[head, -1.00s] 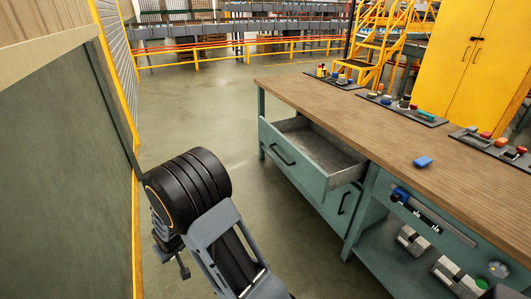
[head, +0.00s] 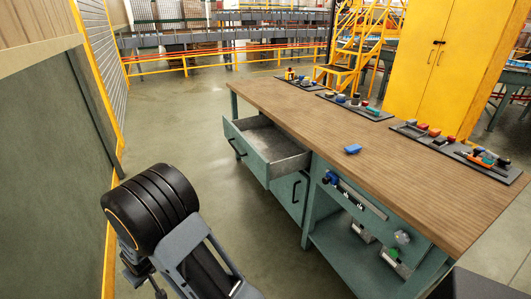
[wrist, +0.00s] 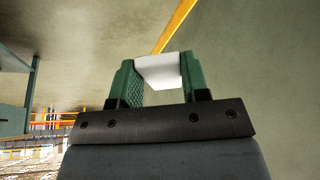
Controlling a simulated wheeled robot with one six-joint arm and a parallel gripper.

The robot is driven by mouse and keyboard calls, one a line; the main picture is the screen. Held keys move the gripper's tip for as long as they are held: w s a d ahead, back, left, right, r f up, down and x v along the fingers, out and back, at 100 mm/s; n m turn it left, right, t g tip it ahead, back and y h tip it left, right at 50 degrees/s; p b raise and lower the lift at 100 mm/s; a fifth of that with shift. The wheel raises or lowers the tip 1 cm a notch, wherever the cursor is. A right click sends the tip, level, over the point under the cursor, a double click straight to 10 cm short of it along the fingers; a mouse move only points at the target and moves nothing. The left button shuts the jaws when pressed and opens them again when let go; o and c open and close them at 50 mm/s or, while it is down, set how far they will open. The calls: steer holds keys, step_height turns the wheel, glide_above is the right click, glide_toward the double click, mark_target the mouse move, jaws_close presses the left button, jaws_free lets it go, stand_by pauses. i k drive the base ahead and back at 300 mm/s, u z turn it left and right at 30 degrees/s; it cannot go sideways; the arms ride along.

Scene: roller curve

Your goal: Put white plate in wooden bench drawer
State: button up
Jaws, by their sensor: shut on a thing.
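In the wrist view, my gripper (wrist: 158,78) has its green fingers shut on a white thing, the white plate (wrist: 158,68), seen only in part between them. In the head view the fingers and the plate are hidden behind my arm. The wooden-topped bench (head: 320,122) stands to the right of my arm. Its drawer (head: 262,152) is pulled out at the upper left of the bench front, and its visible inside looks empty. My arm is apart from the drawer, to its left and nearer the camera.
Tool trays (head: 355,108) line the back edge. A green wall panel (head: 50,170) stands close on the left. Open floor (head: 185,110) lies between panel and bench. A yellow cabinet (head: 430,65) stands behind the bench.

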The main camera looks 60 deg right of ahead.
mark_target(274, 158)
steer(key=k, duration=0.2)
steer(key=z, duration=1)
